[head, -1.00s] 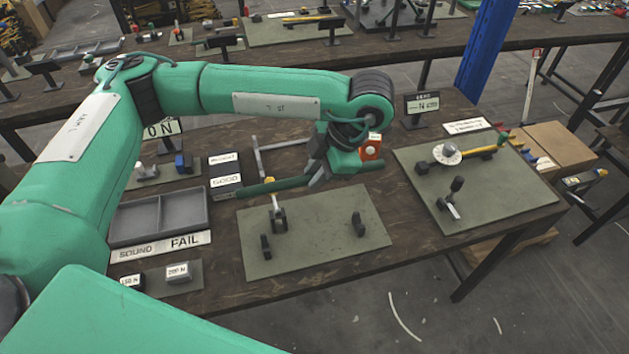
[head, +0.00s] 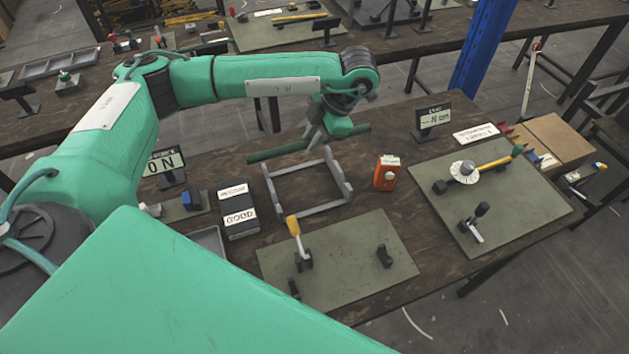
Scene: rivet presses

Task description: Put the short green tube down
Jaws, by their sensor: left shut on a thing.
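The short green tube (head: 277,151) is dark green and lies across the jaws of my left gripper (head: 316,137), which is shut on it. The tube sticks out on both sides of the gripper, its left end lower in the picture. It shows at the far end of a grey rack (head: 338,181), near the table's back edge. I cannot tell whether the tube touches the rack or hangs above it. The gripper hides the tube's middle. My right gripper is not in view.
An orange device (head: 386,173) stands right of the rack. In front is a grey-green mat (head: 345,258) with a yellow-handled lever (head: 294,226) and black posts. A second mat (head: 515,206) lies right. Label blocks (head: 238,211) stand left. A display (head: 433,117) stands behind.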

